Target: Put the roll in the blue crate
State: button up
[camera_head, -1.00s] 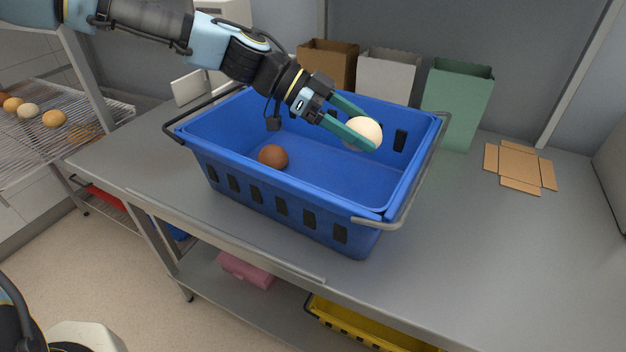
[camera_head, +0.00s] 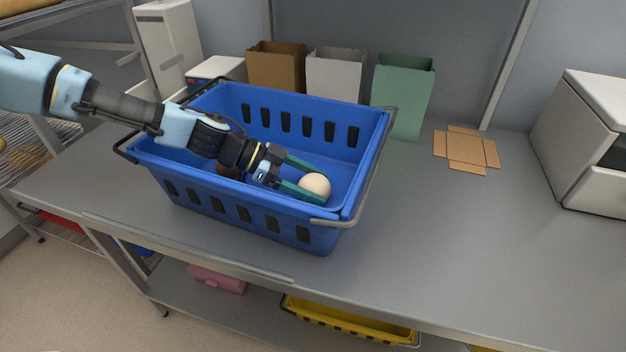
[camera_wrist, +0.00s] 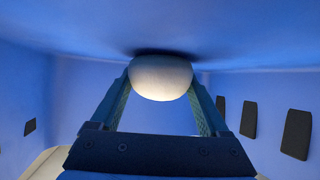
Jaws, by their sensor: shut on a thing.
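The blue crate (camera_head: 235,203) stands on the grey metal table. A pale, round roll (camera_head: 314,185) is between the green fingers of my gripper (camera_head: 306,181), low inside the right part of the crate. In the wrist view the roll (camera_wrist: 161,77) sits between both fingertips, with the blue crate floor and walls around it. A dark shadow lies right beside the roll there; I cannot tell whether it touches the floor. A brown roll (camera_head: 228,170) lies in the left part of the crate, mostly hidden behind my arm.
Brown (camera_head: 276,68), white (camera_head: 335,74) and green (camera_head: 402,95) paper bags stand behind the crate. A flat cardboard piece (camera_head: 467,150) lies right, before a white machine (camera_head: 585,140). The table's front right is clear. A yellow crate (camera_head: 350,322) is on the lower shelf.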

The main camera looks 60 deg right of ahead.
jog(key=shift+f, duration=0.15)
jog(key=o, duration=1.2)
jog(key=b+v, duration=0.4)
jog(key=v, duration=0.7)
jog(key=shift+f, duration=0.15)
jog(key=shift+w+a+r+b, duration=0.3)
jog(key=shift+w+r, duration=0.1)
jog(key=shift+w, duration=0.05)
